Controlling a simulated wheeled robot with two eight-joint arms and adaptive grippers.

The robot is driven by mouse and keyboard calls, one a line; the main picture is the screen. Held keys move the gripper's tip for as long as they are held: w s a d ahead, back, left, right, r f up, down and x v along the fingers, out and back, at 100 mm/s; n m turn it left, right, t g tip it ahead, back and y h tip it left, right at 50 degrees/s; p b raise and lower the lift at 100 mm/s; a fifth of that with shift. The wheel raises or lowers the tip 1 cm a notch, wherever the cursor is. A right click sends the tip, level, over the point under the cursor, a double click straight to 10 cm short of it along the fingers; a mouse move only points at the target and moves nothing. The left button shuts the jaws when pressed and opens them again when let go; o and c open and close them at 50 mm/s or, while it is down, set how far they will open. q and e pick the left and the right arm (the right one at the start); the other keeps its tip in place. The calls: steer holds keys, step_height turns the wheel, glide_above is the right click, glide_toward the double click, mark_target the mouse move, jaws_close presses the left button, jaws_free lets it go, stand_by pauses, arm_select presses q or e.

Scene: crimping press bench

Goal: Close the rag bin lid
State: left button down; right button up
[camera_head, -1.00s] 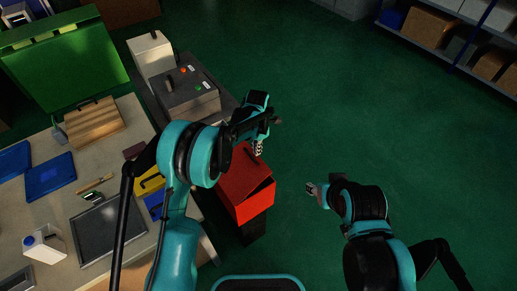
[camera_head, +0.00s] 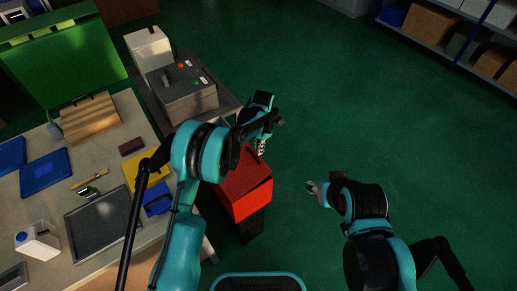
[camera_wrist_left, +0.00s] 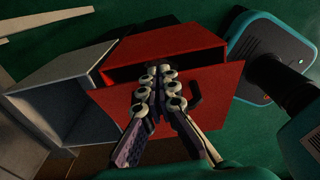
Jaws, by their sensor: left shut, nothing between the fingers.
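The red rag bin (camera_head: 246,196) stands on a dark base beside the bench, partly hidden by my left arm. In the left wrist view its lid (camera_wrist_left: 215,84) is a red panel with a dark handle (camera_wrist_left: 194,92). The lid is tilted, with a dark gap between it and the red body (camera_wrist_left: 165,46). My left gripper (camera_head: 261,148) is at the bin's far upper side. In the left wrist view its shut, empty fingers (camera_wrist_left: 158,76) overlap the lid beside the handle; contact is unclear. My right gripper (camera_head: 312,187) hangs over the floor right of the bin, its fingers too small to read.
A grey open-fronted box (camera_wrist_left: 65,88) stands close beside the bin in the left wrist view. The bench (camera_head: 52,206) on the left holds trays and tools, with a grey press unit (camera_head: 183,100) behind. The green floor (camera_head: 350,110) to the right is clear.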

arm_select(q)
steer(key=shift+w+d+f+b, duration=0.1)
steer(key=shift+d+f+b, duration=0.05)
steer(key=shift+f, duration=0.25)
steer(key=shift+w+d+f+b, duration=0.1)
steer(key=shift+f+b, duration=0.05)
steer(key=shift+f, duration=0.25)
stand_by(0.7)
steer(key=shift+r, duration=0.1)
stand_by(0.3)
